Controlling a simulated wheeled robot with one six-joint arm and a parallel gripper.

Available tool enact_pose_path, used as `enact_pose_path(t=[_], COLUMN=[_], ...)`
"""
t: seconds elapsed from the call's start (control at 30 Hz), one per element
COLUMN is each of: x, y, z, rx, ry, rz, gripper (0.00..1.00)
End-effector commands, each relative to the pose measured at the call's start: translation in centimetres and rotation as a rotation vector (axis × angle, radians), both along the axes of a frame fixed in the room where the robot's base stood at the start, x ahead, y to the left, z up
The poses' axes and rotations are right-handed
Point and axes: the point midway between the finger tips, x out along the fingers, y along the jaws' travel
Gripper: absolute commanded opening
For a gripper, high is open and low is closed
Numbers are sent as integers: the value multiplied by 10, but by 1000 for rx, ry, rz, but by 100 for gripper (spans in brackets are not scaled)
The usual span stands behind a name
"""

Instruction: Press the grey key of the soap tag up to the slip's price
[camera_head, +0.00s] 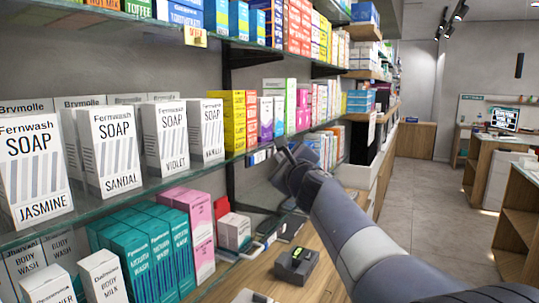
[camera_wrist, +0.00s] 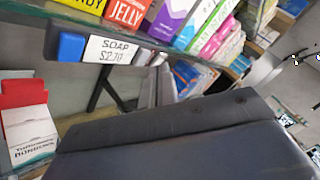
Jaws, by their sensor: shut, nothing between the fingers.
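The soap tag (camera_wrist: 108,50) hangs on the shelf edge in the wrist view. Its white display reads SOAP and a price that looks like $2.10, though the digits are blurred. A blue key (camera_wrist: 71,46) is at its left end. A greyish patch (camera_wrist: 141,57) at its right end may be the grey key; I cannot tell for certain. In the head view my gripper (camera_head: 285,163) is shut and empty, close to the shelf edge and just right of the small tags. Its dark body fills the lower wrist view below the tag. I cannot make out a price slip.
The glass shelf holds white soap boxes (camera_head: 107,150) and yellow boxes (camera_head: 233,121) above the tags. Teal body wash boxes (camera_head: 130,262) stand below. A dark device (camera_head: 296,264) sits on the wooden counter (camera_head: 322,277). The aisle floor (camera_head: 425,200) to the right is clear.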

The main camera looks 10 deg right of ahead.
Motion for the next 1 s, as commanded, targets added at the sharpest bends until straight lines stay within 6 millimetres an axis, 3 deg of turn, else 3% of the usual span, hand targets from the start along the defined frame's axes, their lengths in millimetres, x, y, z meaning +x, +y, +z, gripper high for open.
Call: enact_pose_path(t=[0.6,1.0], x=[-28,-29], y=[-39,-40], z=[0,0], rx=[0,0], ry=[1,0], rz=[-2,0], gripper=[0,0])
